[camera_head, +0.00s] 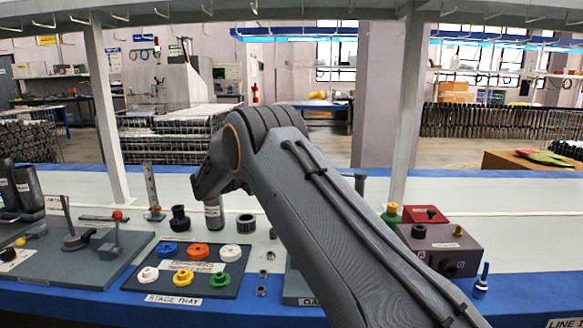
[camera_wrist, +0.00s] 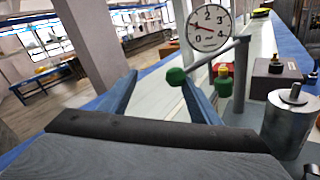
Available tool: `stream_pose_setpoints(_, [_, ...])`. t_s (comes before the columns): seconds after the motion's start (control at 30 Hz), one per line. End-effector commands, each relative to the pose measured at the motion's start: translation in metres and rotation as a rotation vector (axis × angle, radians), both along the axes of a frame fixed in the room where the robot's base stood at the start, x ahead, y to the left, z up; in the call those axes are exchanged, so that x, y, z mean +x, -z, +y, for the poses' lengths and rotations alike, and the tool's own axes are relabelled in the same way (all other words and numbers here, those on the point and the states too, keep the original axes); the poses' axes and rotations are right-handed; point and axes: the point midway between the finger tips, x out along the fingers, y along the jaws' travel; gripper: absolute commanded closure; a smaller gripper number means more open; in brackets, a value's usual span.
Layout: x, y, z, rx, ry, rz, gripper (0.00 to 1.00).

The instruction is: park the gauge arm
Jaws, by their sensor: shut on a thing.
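In the wrist view the gauge arm (camera_wrist: 215,57) is a grey bar with a green ball knob (camera_wrist: 176,76) at its near left end. Its far end meets an upright grey post (camera_wrist: 240,80). A round white dial gauge (camera_wrist: 208,27) with a dark needle shows above the bar. My gripper (camera_wrist: 158,78) has blue-grey fingers on either side of the lower view. The green knob shows at the tip of the right finger, and the gripper is shut on it. The exact finger contact is hard to see.
A silver cylinder (camera_wrist: 290,120) stands right of the post. A dark box (camera_head: 440,248), a red box (camera_head: 425,214) and a yellow-capped green piece (camera_head: 391,215) stand right of my arm. A stage tray (camera_head: 225,290) holds several coloured rings at the left. A shelf post (camera_head: 405,110) rises behind.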

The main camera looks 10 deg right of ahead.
Motion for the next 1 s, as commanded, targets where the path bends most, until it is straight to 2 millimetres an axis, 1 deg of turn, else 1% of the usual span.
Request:
stream_pose_setpoints(0.03, [0.002,-0.007,0.007,-0.003,-0.013,-0.010,0.59])
stream_pose_setpoints(0.2, [0.002,-0.006,0.004,-0.002,-0.008,-0.010,0.59])
stream_pose_setpoints(0.33, [0.002,-0.005,0.008,-0.001,-0.010,-0.009,0.59])
stream_pose_setpoints(0.57, [0.005,-0.004,0.023,-0.001,-0.012,-0.008,0.59])
stream_pose_setpoints(0.77, [0.007,-0.001,0.027,0.000,-0.002,-0.005,0.59])
stream_pose_setpoints(1.0, [0.010,0.001,0.040,0.000,0.002,-0.003,0.59])
